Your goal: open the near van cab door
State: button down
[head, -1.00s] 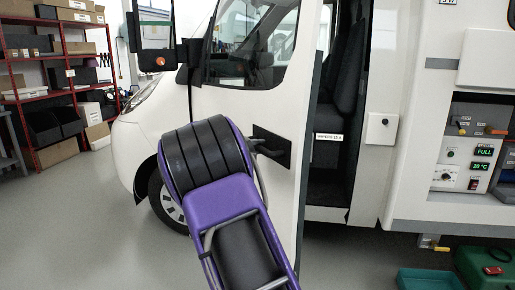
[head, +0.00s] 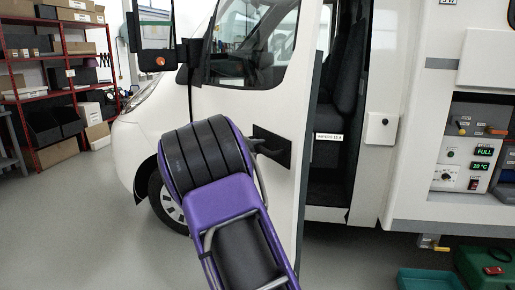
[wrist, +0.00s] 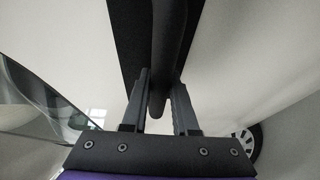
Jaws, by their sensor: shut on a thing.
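The near van cab door (head: 232,103) is white and stands partly open, with a gap at its right edge through which the cab seat shows. Its black door handle (head: 269,150) sits on a dark plate near that edge. In the wrist view the handle (wrist: 168,45) is a dark bar running down between the two fingers. My gripper (wrist: 158,95) is shut on the handle. In the head view my purple and black arm hides most of the gripper and part of the door's lower half.
The cab opening (head: 333,185) shows a dark seat and a step. A side mirror (head: 157,35) stands out at the door's front. Shelves stand far left; floor between is clear.

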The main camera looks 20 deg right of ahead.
jog(key=a+m+g+h+p, duration=0.1)
jog(key=a+p, duration=0.4)
jog(key=a, duration=1.3)
jog(key=shift+w+m+g, duration=0.2)
jog(key=shift+m+g, duration=0.4)
jog(key=shift+g, duration=0.5)
jog(key=shift+r, duration=0.1)
jog(key=c, duration=0.7)
grip_release()
